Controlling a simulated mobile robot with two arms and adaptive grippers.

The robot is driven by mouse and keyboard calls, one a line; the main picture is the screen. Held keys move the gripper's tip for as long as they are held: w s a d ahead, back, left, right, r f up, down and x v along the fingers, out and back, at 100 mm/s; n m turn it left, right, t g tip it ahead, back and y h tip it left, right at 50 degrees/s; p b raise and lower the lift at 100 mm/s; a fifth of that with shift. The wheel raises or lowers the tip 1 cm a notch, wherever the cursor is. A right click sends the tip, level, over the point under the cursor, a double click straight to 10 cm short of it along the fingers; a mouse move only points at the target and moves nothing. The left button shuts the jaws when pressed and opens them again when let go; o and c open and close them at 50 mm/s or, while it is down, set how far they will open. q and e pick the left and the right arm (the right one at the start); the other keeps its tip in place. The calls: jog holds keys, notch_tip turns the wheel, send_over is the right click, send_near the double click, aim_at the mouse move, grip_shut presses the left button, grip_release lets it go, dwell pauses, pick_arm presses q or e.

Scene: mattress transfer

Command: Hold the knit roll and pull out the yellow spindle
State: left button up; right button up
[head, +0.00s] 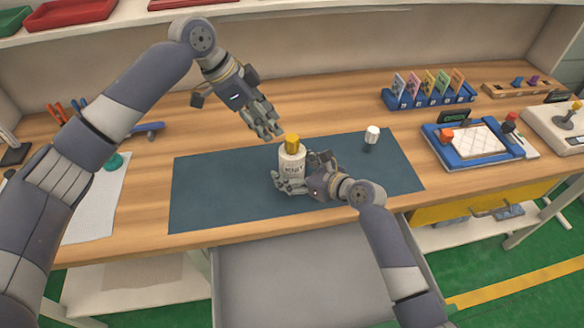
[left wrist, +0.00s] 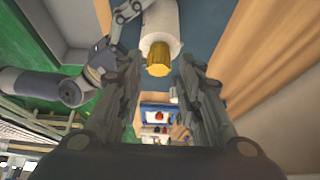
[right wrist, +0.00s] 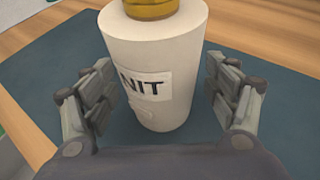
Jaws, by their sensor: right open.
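The knit roll (head: 291,160) is a white cylinder with a label, upright on the dark mat (head: 205,190). It also shows in the left wrist view (left wrist: 160,22) and in the right wrist view (right wrist: 185,45). The yellow spindle (head: 292,142) sticks out of its top; it shows in the left wrist view too (left wrist: 159,60). My right gripper (right wrist: 158,95) is open, with its fingers on either side of the roll and visible gaps to it. My left gripper (left wrist: 158,85) is open and empty, above the spindle and apart from it.
A small white cylinder (head: 372,134) stands on the mat to the right. A blue card rack (head: 430,97) and a blue-framed tray (head: 440,152) stand further right. An open drawer (head: 300,285) lies below the front edge. The mat is otherwise clear.

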jog(key=shift+w+a+f, duration=0.15)
jog(key=shift+w+a, duration=0.1)
